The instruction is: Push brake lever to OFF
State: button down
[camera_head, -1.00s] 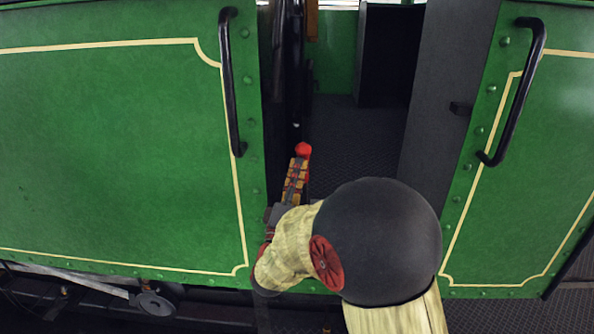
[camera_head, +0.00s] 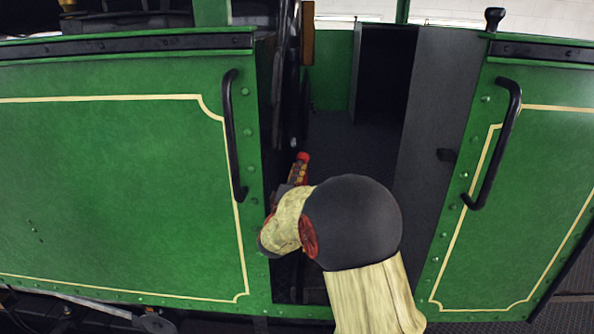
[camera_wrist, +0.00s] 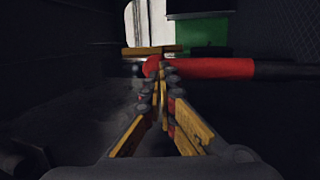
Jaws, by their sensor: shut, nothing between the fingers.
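In the wrist view a red bar with a rounded red end (camera_wrist: 215,68) runs across the picture just past my fingertips and turns black to the right; it looks like the brake lever. My gripper (camera_wrist: 160,82) is shut and empty, its yellow and dark fingers meeting just in front of the red end. I cannot tell whether they touch it. In the head view my gripper (camera_head: 299,170) reaches into the green doorway, partly hidden by my arm. A small red tip (camera_head: 303,156) shows at its far end; the rest of the lever cannot be made out there.
Green cab panels (camera_head: 120,180) stand on both sides of the narrow doorway. Black handrails, left (camera_head: 233,135) and right (camera_head: 495,145), flank the opening. Dark pipes (camera_head: 291,80) rise just inside on the left. The dark cab floor (camera_head: 350,140) beyond is clear.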

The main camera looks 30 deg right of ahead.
jog(key=shift+g+y, duration=0.5)
jog(key=shift+g, duration=0.1)
jog(key=p+x, duration=0.1)
jog(key=x, duration=0.1)
jog(key=p+x, duration=0.3)
jog(key=x, duration=0.2)
jog(key=shift+w+a+f, duration=0.1)
jog(key=shift+w+a, duration=0.3)
jog(key=shift+w+d+f, duration=0.15)
jog(key=shift+w, duration=0.1)
